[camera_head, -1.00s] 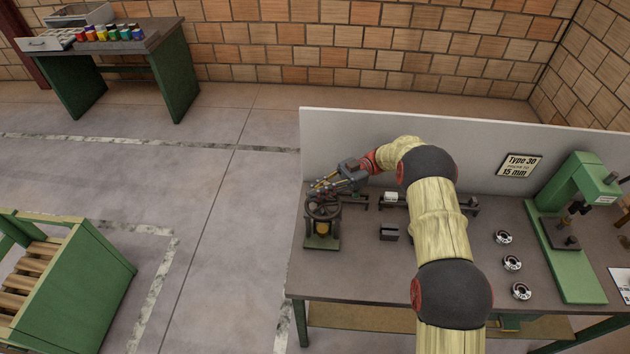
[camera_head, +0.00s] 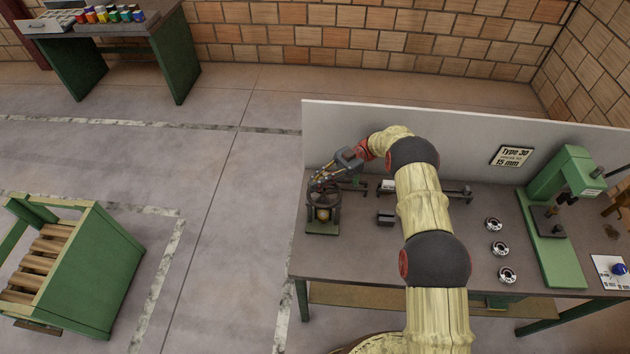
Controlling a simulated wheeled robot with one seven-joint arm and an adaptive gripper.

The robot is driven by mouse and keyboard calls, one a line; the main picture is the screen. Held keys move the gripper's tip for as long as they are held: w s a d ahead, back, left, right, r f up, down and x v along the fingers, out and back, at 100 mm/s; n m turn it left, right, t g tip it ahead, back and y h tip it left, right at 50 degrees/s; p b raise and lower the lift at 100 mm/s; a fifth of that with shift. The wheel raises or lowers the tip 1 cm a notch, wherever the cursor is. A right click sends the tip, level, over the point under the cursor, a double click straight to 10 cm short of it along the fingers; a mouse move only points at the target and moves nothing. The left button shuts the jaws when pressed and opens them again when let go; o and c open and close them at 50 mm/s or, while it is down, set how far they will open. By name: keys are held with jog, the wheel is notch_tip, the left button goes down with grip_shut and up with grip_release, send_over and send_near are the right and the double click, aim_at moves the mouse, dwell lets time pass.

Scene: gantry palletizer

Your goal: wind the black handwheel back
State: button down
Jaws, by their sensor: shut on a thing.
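The black handwheel (camera_head: 323,197) lies flat on top of a small press with a green base (camera_head: 322,228), at the left end of the workbench. A brassy part shows under the wheel, inside the frame. My gripper (camera_head: 321,179) reaches in from the right, its fingers at the far rim of the wheel. It is shut there, on the handwheel as far as the picture shows. The fingertips are small, and the exact contact is hard to see.
A dark block (camera_head: 385,217) sits right of the press. Several bearing-like rings (camera_head: 500,248) and a green arbor press (camera_head: 558,220) stand farther right. A grey panel (camera_head: 470,150) with a "Type 30, 15 mm" sign (camera_head: 512,156) backs the bench.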

jog(key=shift+r, duration=0.1)
jog(key=c, duration=2)
grip_release()
jog(key=shift+o, duration=0.8)
jog(key=b, duration=0.3)
jog(key=shift+f, duration=0.3)
jog(key=m+t+y+b, duration=0.1)
jog(key=b, duration=0.4)
jog(key=shift+w+d, duration=0.1)
jog(key=shift+w, duration=0.05)
jog(key=m+t+y+b, duration=0.1)
jog(key=t+b, duration=0.1)
jog(key=b, duration=0.4)
jog(key=shift+w+d+m+b, duration=0.1)
jog(key=shift+d+m+b, duration=0.05)
jog(key=shift+m+b, duration=0.15)
jog(key=shift+w+m+t+y+b, duration=0.1)
jog(key=shift+m+t+y+b, duration=0.25)
jog(key=shift+t+b, duration=0.45)
